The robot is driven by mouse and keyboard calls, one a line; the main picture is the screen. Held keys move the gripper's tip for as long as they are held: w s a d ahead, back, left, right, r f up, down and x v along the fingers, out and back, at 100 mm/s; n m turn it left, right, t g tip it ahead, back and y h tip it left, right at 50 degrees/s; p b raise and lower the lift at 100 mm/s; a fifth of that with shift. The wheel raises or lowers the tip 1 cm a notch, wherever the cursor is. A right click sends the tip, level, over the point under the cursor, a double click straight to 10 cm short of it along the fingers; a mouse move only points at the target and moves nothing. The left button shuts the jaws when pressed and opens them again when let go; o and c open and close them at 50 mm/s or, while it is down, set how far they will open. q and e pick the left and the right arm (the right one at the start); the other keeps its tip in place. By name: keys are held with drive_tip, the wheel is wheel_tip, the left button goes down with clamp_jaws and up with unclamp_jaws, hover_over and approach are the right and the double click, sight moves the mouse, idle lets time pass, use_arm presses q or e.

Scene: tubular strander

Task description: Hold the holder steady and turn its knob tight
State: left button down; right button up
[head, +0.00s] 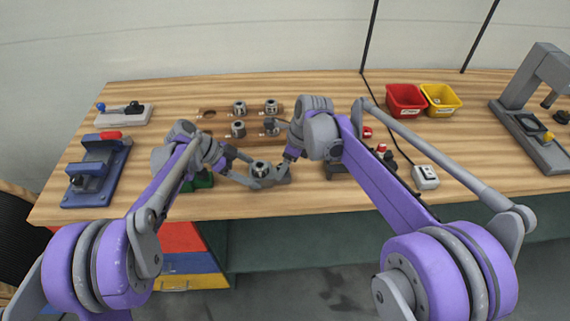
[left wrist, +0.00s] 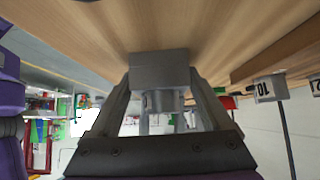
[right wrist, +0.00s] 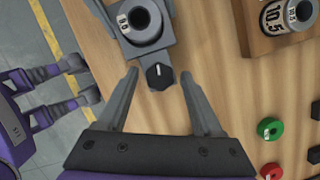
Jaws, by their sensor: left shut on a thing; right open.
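In the head view the knob is hard to make out behind the right gripper.
A wooden rack (head: 254,139) with several rings stands behind the holder. A control box with red and green buttons (right wrist: 270,128) lies to the right. Red (head: 405,98) and yellow (head: 441,98) bins stand at the back right. A blue vise-like fixture (head: 93,172) is at left.

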drive_tip(key=shift+v, duration=2.5)
use_arm(q)
unclamp_jaws()
